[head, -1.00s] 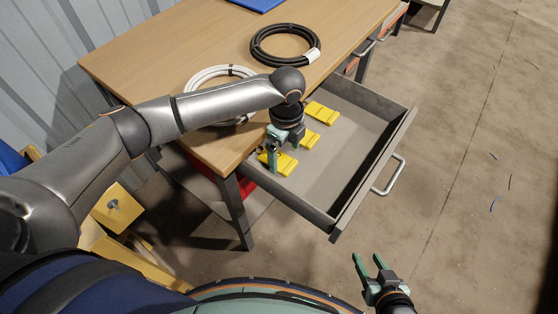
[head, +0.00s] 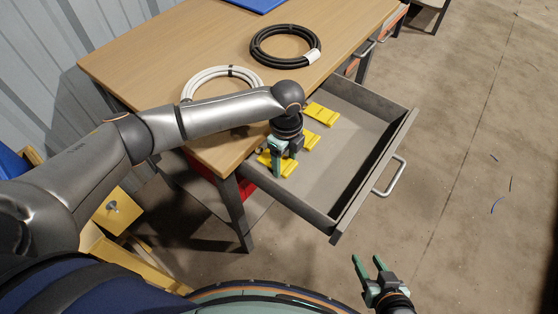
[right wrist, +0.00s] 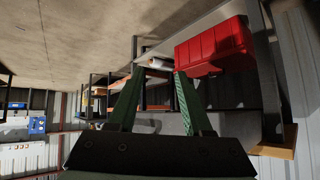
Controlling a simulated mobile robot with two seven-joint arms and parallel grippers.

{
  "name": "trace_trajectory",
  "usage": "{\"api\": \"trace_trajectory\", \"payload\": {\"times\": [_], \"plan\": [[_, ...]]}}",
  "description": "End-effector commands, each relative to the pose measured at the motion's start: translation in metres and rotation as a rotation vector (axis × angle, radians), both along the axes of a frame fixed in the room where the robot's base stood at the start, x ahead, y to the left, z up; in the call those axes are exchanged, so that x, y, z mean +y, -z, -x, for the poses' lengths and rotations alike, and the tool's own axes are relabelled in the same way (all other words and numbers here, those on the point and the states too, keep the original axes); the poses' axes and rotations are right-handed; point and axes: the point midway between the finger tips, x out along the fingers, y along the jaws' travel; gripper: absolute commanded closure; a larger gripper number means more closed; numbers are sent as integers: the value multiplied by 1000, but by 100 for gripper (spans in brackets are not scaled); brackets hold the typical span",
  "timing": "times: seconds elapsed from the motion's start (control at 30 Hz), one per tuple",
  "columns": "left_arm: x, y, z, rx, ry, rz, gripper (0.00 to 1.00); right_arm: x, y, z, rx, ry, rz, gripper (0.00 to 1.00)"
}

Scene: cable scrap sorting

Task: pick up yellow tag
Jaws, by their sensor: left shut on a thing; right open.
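Three yellow tags lie in the open grey drawer (head: 345,160) in the head view. The far yellow tag (head: 322,114) lies clear of my arm. The middle yellow tag (head: 311,141) is partly behind my left gripper. The near yellow tag (head: 287,167) lies at the drawer's near left, right at the fingers. My left gripper (head: 279,170) points down into the drawer, shut on the near tag; the contact itself is partly hidden. My right gripper (head: 369,268) is open and empty, out over the floor in front of the drawer. Its fingers also show in the right wrist view (right wrist: 153,103).
A black cable coil (head: 258,55) and a white cable coil (head: 188,92) lie on the wooden bench top (head: 150,65). The drawer's front handle (head: 390,178) sticks out. A red bin (right wrist: 215,48) shows in the right wrist view.

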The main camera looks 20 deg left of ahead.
Motion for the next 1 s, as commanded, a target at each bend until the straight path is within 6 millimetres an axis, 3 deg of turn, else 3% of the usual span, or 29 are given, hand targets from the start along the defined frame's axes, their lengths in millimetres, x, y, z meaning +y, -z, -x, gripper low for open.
{"api": "trace_trajectory", "payload": {"times": [0.03, 0.23, 0.67, 1.0], "plan": [[0, 0, 0, 0, 0, 0, 63, 0, 0, 0, 0, -1, 1, 50], [0, 0, 0, 0, 0, 0, 85, -1, 0, 0, 0, 0, 1, 50], [0, -7, 1, 0, -2, 0, 85, -1, -8, 0, -4, 2, 2, 50], [-2, -37, 7, 1, -11, 1, 85, -17, -37, 4, -12, 29, 21, 50]]}}
